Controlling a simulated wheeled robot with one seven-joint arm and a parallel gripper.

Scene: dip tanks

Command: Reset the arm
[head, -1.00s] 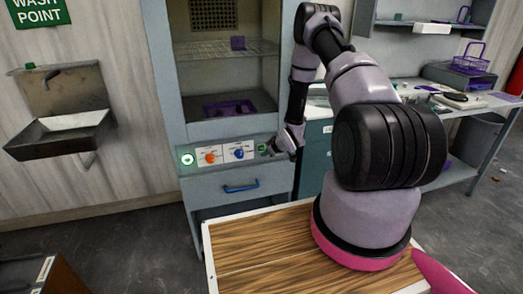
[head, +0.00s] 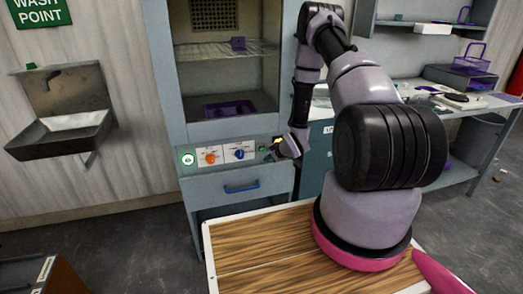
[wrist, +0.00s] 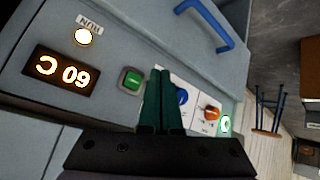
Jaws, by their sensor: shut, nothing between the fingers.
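My gripper (wrist: 158,72) is shut and empty, its dark green fingers pressed together in the wrist view. The fingertips point at the grey cabinet's control panel, beside a green square button (wrist: 131,80). I cannot tell whether they touch the panel. In the head view my gripper (head: 266,149) is small and dark at the right end of the panel. My arm reaches out from its base and bends down to the panel.
The cabinet (head: 160,70) has a lit display (wrist: 62,72), a white lamp (wrist: 83,36), a green-ringed light (head: 187,159) and a blue drawer handle (head: 241,188). Purple trays (head: 229,109) sit inside. A sink (head: 62,135) stands left; a bench (head: 480,107) stands right.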

